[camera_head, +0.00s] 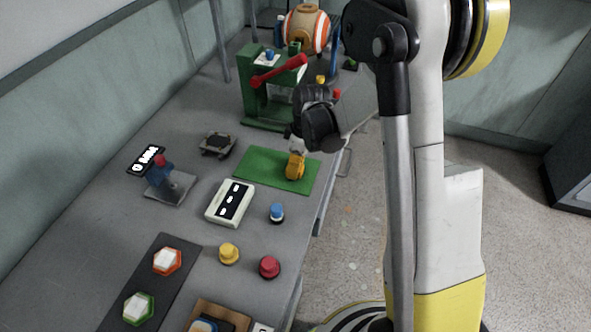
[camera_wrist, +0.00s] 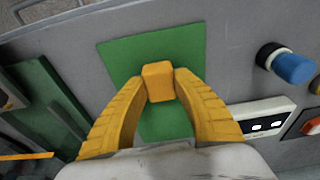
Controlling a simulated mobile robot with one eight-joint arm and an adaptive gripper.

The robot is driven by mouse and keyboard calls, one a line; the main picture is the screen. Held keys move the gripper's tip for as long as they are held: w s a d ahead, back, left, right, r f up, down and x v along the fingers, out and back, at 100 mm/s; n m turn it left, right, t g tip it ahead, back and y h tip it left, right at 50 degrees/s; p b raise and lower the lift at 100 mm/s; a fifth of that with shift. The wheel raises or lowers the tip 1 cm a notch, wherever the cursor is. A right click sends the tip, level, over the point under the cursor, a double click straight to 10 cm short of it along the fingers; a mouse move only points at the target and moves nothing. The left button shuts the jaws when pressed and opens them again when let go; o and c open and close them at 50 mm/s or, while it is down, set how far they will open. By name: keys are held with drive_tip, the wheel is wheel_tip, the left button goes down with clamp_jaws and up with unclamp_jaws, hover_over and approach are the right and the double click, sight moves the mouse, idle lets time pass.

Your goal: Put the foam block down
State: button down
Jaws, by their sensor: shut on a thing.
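The foam block (camera_wrist: 157,82) is a small orange-yellow block between the yellow fingertips of my gripper (camera_wrist: 160,88) in the wrist view. The gripper is shut on it from both sides. Behind the block is a flat green mat (camera_wrist: 123,57). In the head view my gripper (camera_head: 295,167) points down over the right part of the green mat (camera_head: 256,166). There I cannot tell the block clearly from the yellow fingers. I cannot tell whether the block touches the mat.
A green press with a red lever (camera_head: 279,70) stands behind the mat. A pale panel box (camera_head: 216,210) and a blue knob (camera_head: 277,209) are in front of it. Yellow (camera_head: 229,251) and red (camera_head: 269,265) knobs stand nearer. The mat's left part is bare.

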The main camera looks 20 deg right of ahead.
sight(301, 168)
drive_tip(key=shift+r, duration=0.15)
drive_tip(key=c, duration=1.1)
unclamp_jaws()
drive_tip(key=shift+f, duration=0.2)
drive_tip(key=shift+o, duration=0.2)
drive_tip(key=s+r+m+t+p, duration=0.15)
drive_tip(key=s+r, duration=0.25)
drive_tip(key=r, duration=0.7)
drive_tip(key=s+r+m+t+p, duration=0.1)
drive_tip(key=s+r+m+p, duration=0.3)
drive_tip(key=r, duration=0.7)
drive_tip(key=s+r+m+t+h+b, duration=0.1)
drive_tip(key=s+r+m+t, duration=0.2)
drive_tip(key=s, duration=0.9)
drive_tip(key=shift+r+m+t, duration=0.35)
drive_tip(key=shift+r+m, duration=0.25)
drive_tip(key=shift+m, duration=0.55)
